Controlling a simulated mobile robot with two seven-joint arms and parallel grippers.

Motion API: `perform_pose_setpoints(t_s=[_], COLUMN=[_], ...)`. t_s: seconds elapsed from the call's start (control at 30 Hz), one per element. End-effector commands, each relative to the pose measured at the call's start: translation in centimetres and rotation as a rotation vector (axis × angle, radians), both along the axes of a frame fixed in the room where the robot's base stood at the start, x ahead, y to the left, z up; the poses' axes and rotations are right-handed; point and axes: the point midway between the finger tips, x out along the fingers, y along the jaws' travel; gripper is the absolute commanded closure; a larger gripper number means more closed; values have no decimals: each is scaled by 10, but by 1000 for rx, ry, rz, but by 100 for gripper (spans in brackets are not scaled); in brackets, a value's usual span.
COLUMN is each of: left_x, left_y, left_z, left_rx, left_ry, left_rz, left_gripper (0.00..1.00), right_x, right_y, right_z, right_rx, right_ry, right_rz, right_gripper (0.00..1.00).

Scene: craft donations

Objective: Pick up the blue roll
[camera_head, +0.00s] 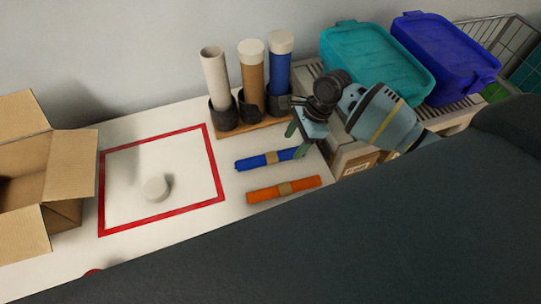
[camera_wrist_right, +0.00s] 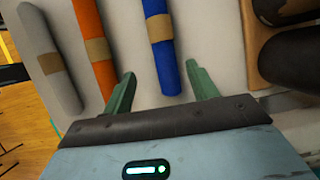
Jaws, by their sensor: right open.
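The blue roll (camera_head: 252,162) lies on the white table with a tan band around its middle. It also shows in the right wrist view (camera_wrist_right: 162,58), where its near end appears between the two green fingers. My right gripper (camera_head: 296,141) is open and empty at the roll's right end in the head view, and its fingers spread either side of the roll in the wrist view (camera_wrist_right: 161,76). I cannot tell how far above the roll the fingertips are. My left gripper is not in view.
An orange roll (camera_head: 300,185) lies parallel in front, and a grey roll (camera_wrist_right: 45,50) shows beyond it in the wrist view. Upright tubes (camera_head: 252,72) stand in a holder behind. A red frame (camera_head: 220,178), a white round piece (camera_head: 156,188), a cardboard box (camera_head: 70,170) and lidded bins (camera_head: 375,62) surround.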

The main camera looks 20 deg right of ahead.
Motion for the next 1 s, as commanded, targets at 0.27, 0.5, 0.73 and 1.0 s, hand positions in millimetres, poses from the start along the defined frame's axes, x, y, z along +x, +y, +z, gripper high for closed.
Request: perform_pose_setpoints(t_s=[0.27,0.5,0.73,1.0], left_x=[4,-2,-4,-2], left_y=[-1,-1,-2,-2], left_z=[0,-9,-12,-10], left_rx=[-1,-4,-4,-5], left_ry=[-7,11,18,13], left_rz=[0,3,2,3], left_gripper=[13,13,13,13], right_x=[2,8,9,9], right_y=[4,17,25,25], right_z=[-9,-35,-53,-52], right_rx=[-1,-1,-1,-1], right_ry=[-1,3,0,-2], right_rz=[1,0,0,0], right_gripper=[42,42,42,55])
